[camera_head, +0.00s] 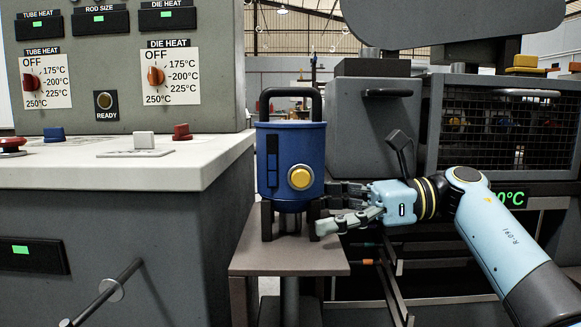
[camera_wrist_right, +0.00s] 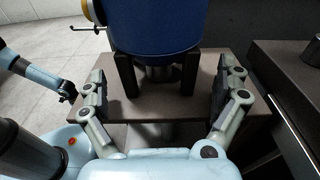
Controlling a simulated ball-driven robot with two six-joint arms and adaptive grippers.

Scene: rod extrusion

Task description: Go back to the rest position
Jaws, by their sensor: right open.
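My right gripper (camera_head: 327,208) comes in from the right in the head view, low beside a blue canister (camera_head: 290,145) with a black handle and a yellow button. The canister stands upright on dark legs on a small brown stand (camera_head: 290,262). In the right wrist view the fingers (camera_wrist_right: 163,75) are spread wide, one on each side of the canister's legs, with gaps between, and hold nothing. The canister's blue body (camera_wrist_right: 155,35) is above and beyond them. A light-blue arm of mine shows at the left there; its small dark end is too unclear to read.
A grey control cabinet (camera_head: 225,215) with a white ledge (camera_head: 75,170) stands at the left, carrying dials and switches. A dark oven-like unit with a mesh door (camera_head: 500,130) stands behind my right arm. A metal bar handle (camera_head: 125,275) sticks out at the lower left.

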